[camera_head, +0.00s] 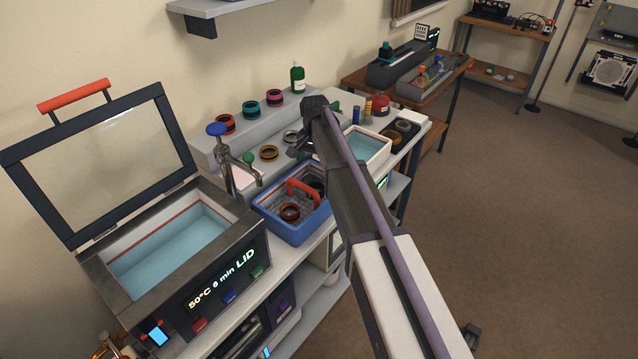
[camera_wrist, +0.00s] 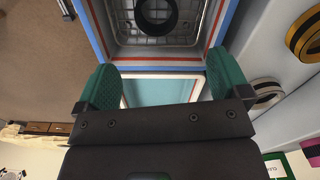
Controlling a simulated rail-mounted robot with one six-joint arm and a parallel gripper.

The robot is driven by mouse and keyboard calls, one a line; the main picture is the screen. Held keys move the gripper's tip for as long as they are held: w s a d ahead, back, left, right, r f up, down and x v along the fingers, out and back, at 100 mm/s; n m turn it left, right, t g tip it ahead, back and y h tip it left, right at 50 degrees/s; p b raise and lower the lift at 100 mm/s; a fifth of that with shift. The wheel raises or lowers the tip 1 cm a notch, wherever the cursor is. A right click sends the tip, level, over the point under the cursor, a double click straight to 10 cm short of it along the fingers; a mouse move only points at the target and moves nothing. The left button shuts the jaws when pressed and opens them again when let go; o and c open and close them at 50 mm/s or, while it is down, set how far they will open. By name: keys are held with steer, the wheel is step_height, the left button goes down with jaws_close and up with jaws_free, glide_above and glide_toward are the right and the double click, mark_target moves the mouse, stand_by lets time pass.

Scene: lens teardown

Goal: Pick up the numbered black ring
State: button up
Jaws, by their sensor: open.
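A plain-looking black ring (camera_wrist: 157,18) lies on the wire floor of the blue basket at the top of the wrist view; no numbers can be read on it. In the head view, a dark ring (camera_head: 317,188) lies in the blue basket (camera_head: 297,236), partly hidden, beside a reddish-brown-edged ring (camera_head: 290,212). I cannot tell surely which is the numbered one. My gripper (camera_wrist: 163,86) has its green fingers wide apart with nothing between them. It is above a pale blue bath, beside the basket and apart from the ring.
The basket has a red handle (camera_head: 303,190). A white-rimmed water bath (camera_head: 368,146) stands right of it. A heated bath (camera_head: 170,250) with a raised lid is at left. A stepped shelf (camera_head: 212,150) behind holds several coloured rings.

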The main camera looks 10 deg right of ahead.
steer(key=b, duration=0.6)
glide_above(316, 186)
steer(key=s, duration=0.2)
steer(key=f, duration=0.6)
steer(key=shift+a, duration=0.35)
step_height(316, 186, down, 5)
steer(key=b, duration=0.5)
steer(key=shift+s+f, duration=0.1)
steer(key=shift+r, duration=0.25)
steer(key=c, duration=1)
